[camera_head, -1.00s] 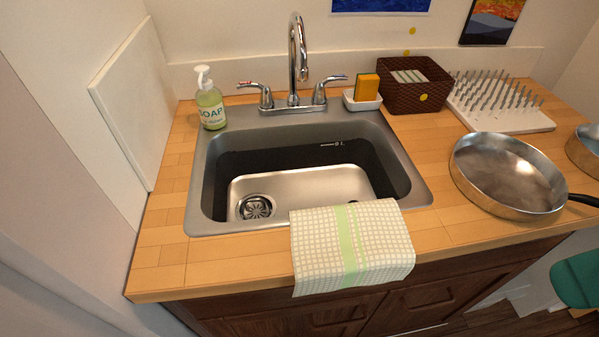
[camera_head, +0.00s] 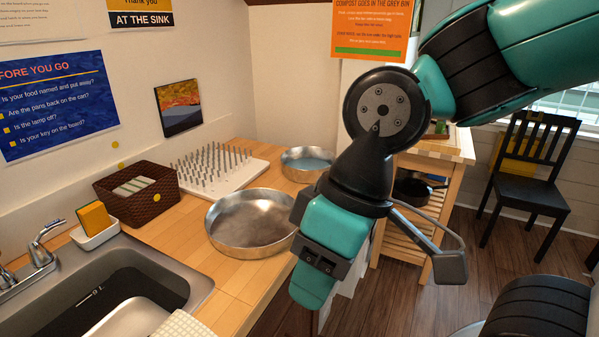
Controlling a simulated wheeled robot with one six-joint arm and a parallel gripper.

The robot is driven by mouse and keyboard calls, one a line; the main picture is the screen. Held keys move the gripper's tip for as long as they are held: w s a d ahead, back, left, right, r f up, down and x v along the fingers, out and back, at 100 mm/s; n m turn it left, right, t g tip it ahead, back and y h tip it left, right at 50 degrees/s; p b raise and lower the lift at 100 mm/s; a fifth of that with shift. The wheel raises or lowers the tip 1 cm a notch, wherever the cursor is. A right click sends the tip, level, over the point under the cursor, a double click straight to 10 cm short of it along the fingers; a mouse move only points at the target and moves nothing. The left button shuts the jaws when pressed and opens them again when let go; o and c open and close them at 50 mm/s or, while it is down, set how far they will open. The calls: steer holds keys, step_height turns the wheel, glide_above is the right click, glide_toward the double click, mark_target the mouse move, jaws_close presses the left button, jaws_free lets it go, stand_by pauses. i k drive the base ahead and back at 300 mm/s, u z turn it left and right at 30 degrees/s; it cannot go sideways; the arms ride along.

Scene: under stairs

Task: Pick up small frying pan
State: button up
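A wide shallow metal pan (camera_head: 250,222) sits on the wooden counter right of the sink. A smaller metal pan (camera_head: 308,163) with a bluish inside sits behind it, near the counter's right end. A dark pan (camera_head: 411,188) rests on the wooden cart; its size is hard to judge. I cannot tell which is the small frying pan. The end of my arm with my gripper (camera_head: 325,250) hangs in front of the counter's right edge, overlapping the wide pan's right side in the picture. Its fingers are not clear, and no held object shows.
A spiked white drying rack (camera_head: 215,172), brown basket (camera_head: 140,197) and sponge holder (camera_head: 95,232) stand along the wall. The sink (camera_head: 130,290) is at lower left. The wooden cart (camera_head: 440,205) and black chair (camera_head: 530,170) stand right. Wood floor (camera_head: 400,295) shows between.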

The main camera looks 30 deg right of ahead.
mark_target(304, 165)
steer(key=z, duration=1.6)
steer(key=i, duration=1.4)
steer(key=u, duration=2.65)
